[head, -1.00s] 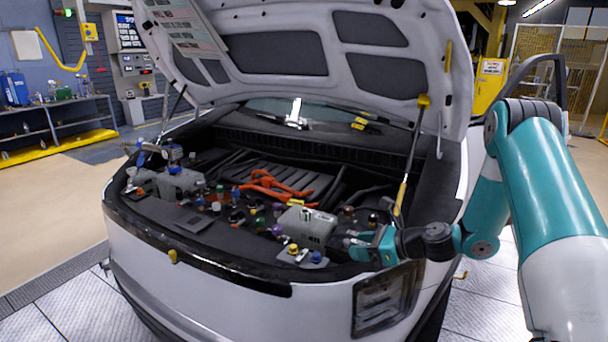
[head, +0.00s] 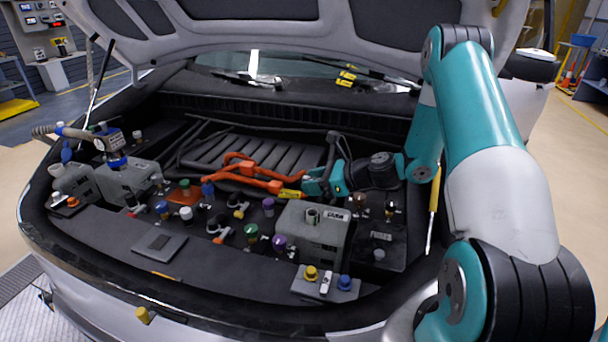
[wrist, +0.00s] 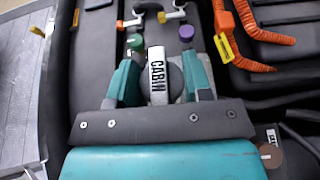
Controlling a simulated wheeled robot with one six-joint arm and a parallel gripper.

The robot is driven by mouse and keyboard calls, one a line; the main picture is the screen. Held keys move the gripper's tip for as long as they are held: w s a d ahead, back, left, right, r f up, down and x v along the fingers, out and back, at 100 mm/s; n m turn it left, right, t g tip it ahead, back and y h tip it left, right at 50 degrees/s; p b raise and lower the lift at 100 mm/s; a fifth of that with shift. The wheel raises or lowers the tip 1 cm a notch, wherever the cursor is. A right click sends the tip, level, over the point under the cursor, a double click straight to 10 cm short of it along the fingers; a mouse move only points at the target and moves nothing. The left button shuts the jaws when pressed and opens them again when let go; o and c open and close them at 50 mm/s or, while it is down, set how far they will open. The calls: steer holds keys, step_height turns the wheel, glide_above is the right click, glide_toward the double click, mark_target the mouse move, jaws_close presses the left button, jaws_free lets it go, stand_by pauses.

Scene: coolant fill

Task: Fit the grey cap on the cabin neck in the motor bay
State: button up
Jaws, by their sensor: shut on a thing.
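My gripper (head: 318,183) hangs over the bay, behind the grey tank, in the head view. In the wrist view its teal fingers (wrist: 158,84) are shut on the grey cap (wrist: 175,80), a dark grey round part seen beside a white strip reading CABIN. The head view does not show the cap clearly. The cabin neck (head: 312,214) stands up open from the top of the grey tank (head: 318,238), with a small label beside it. The gripper is apart from the neck, farther back and higher.
Orange hoses (head: 250,170) lie left of my gripper. Several coloured caps, including a green one (head: 251,232) and a purple one (head: 268,205), stand left of the tank. A plate (head: 340,293) with yellow and blue caps is in front. The raised hood (head: 250,30) is overhead.

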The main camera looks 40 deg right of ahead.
steer(key=shift+r, duration=0.1)
stand_by(0.3)
steer(key=shift+s+f+b, duration=0.1)
steer(key=shift+f+b, duration=1.5)
steer(key=shift+f, duration=1.35)
steer(key=shift+p, duration=0.6)
steer(key=shift+f+b, duration=0.9)
steer(key=shift+f, duration=0.55)
steer(key=o, duration=1)
steer(key=shift+c, duration=0.2)
steer(key=b+v, duration=0.2)
steer(key=v, duration=1.5)
steer(key=shift+r+b, duration=0.15)
steer(key=shift+b, duration=0.15)
